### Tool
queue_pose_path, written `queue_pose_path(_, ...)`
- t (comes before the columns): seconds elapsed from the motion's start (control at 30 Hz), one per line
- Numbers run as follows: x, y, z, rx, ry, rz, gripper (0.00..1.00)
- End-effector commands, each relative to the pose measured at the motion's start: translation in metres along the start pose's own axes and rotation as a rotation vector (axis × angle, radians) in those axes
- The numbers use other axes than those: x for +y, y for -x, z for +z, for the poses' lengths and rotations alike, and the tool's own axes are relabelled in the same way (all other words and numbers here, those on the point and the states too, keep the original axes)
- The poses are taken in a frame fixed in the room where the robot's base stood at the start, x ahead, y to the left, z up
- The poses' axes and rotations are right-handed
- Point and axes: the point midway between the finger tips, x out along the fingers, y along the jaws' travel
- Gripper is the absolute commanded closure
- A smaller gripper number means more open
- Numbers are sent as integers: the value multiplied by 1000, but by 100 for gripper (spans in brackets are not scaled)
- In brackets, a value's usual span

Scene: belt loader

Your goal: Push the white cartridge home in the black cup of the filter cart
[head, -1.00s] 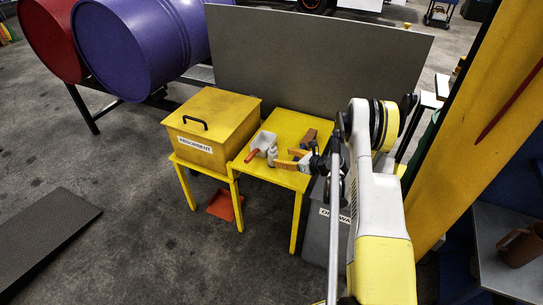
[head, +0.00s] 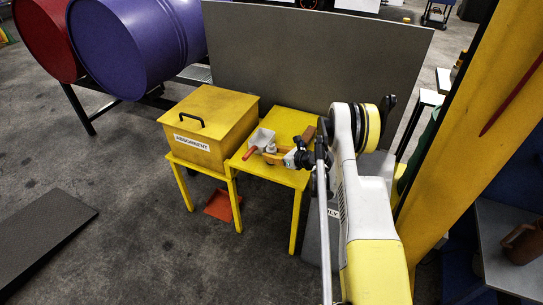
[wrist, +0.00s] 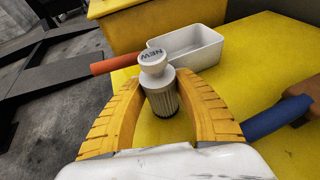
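The white cartridge (wrist: 160,90), with a ribbed body and a round cap marked NEW, stands upright on the yellow table (head: 288,130). In the head view the cartridge (head: 271,146) is small and partly hidden by my gripper. My gripper (wrist: 161,82) has its two yellow fingers on either side of the cartridge. A small gap shows at the left finger; the right finger is very close to the cartridge, and I cannot tell if it touches. The gripper (head: 268,155) is low over the table. I do not see the black cup or the filter cart.
A white scoop (wrist: 190,45) with a red handle lies just behind the cartridge. A blue-handled tool (wrist: 277,117) lies to the right in the wrist view. A yellow absorbent box (head: 210,125) stands left of the table. A grey panel (head: 310,55) stands behind.

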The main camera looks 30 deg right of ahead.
Motion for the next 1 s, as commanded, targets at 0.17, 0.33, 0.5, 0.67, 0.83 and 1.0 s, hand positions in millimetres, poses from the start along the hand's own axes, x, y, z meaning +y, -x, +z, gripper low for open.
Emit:
queue_pose_path(0.17, 0, 0, 0, 0, 0, 0, 95)
queue_pose_path(0.33, 0, 1, 2, 0, 0, 0, 95)
queue_pose_path(0.5, 0, 8, 18, 0, 0, 0, 95)
queue_pose_path(0.67, -2, 20, 44, 0, 0, -1, 95)
queue_pose_path(0.83, -34, 55, 54, 1, -2, -5, 95)
queue_pose_path(1.0, -61, 88, 64, 0, -2, -4, 95)
